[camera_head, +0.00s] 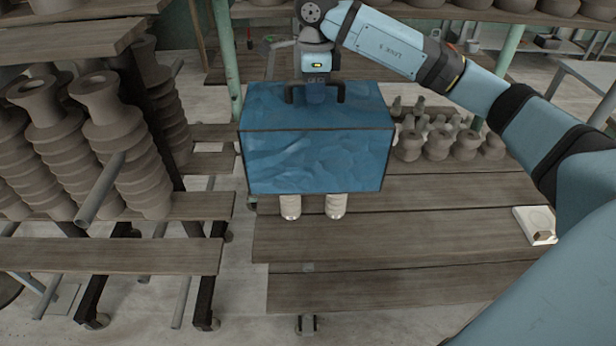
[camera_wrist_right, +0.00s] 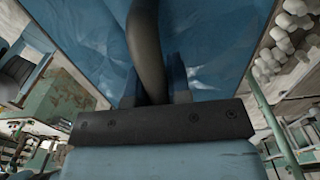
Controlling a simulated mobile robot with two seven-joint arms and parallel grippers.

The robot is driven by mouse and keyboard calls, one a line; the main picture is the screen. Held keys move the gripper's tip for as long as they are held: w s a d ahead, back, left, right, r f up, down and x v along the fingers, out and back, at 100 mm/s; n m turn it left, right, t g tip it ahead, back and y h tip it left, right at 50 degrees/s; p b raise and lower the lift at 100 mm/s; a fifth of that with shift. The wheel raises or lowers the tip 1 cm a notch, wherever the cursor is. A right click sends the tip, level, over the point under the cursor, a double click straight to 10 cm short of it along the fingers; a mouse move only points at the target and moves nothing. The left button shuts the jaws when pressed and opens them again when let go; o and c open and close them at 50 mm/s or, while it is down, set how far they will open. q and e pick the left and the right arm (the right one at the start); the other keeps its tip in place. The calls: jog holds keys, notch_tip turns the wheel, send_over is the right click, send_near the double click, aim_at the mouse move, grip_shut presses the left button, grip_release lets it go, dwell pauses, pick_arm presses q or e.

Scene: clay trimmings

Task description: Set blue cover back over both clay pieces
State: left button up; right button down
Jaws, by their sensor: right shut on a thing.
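The blue cover (camera_head: 318,160) is a box shape with dark edges and a dark handle on top. My right gripper (camera_head: 316,95) is shut on the handle from above. In the right wrist view the dark handle (camera_wrist_right: 147,50) runs between the fingers, with the crinkled blue top (camera_wrist_right: 80,35) behind it. Two pale clay pieces, a left one (camera_head: 290,206) and a right one (camera_head: 336,205), stand upright on the plank table. Their lower parts show below the cover's front edge; their upper parts are hidden by it. My left gripper is out of view.
The plank table (camera_head: 400,225) is bare in front of the pieces. Several grey pots (camera_head: 440,140) stand right of the cover. A small white tray (camera_head: 537,224) lies at the right edge. Racks of stacked tall pots (camera_head: 120,140) fill the left.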

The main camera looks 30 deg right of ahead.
notch_tip(320, 180, down, 18)
jog(key=p, duration=0.2)
jog(key=shift+p, duration=0.3)
jog(key=shift+f, duration=0.15)
jog(key=c, duration=1.1)
grip_release()
jog(key=shift+s, duration=0.1)
jog(key=shift+o, duration=0.2)
